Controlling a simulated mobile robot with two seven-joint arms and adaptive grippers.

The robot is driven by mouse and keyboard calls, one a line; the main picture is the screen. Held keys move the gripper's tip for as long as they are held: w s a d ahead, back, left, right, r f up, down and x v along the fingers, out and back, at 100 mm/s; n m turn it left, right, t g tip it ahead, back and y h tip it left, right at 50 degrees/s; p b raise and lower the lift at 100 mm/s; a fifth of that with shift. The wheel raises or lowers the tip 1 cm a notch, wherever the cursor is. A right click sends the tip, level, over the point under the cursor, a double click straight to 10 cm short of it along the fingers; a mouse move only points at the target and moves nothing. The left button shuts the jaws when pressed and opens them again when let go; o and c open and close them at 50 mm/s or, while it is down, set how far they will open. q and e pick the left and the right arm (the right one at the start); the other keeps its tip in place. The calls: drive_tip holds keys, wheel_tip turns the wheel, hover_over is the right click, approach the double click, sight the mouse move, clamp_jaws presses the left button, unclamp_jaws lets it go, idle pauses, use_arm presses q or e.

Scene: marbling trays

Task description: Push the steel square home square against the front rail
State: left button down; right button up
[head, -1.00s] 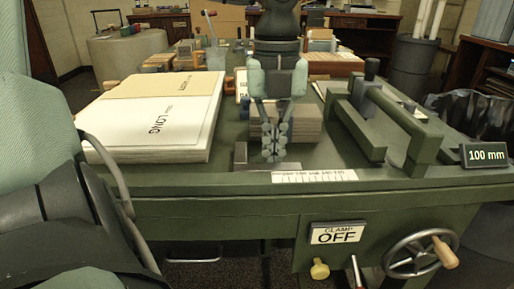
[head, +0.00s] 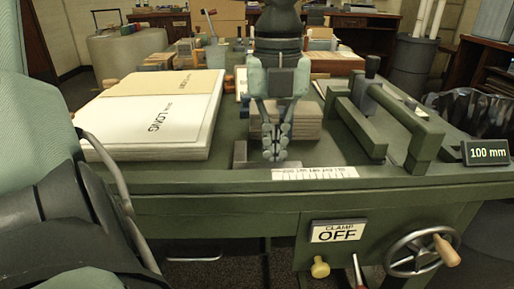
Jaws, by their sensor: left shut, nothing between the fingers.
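The steel square (head: 240,153) lies flat near the front edge of the bench. One leg points away from me; the other runs along the front rail (head: 190,181), partly behind my gripper. Whether it touches the rail evenly I cannot tell. My left gripper (head: 274,156) points down, shut and empty, with its fingertips at the square's front leg, just right of the corner. Contact is too small to make out. My right gripper is not in view.
A paper stack (head: 155,130) is at left, with a smaller stack (head: 305,122) behind the gripper. A white scale (head: 315,173) lies on the front edge. A green clamp frame (head: 400,117) and a "100 mm" display (head: 486,152) stand at right. The clamp sign (head: 337,231) reads OFF.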

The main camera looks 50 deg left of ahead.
use_arm(q)
drive_tip(key=shift+w+a+r+p, duration=0.2)
drive_tip(key=shift+r+p, duration=0.65)
drive_tip(key=shift+r, duration=0.4)
drive_tip(key=shift+w+a+r+p, duration=0.15)
drive_tip(key=shift+r+p, duration=0.65)
drive_tip(key=shift+r, duration=0.45)
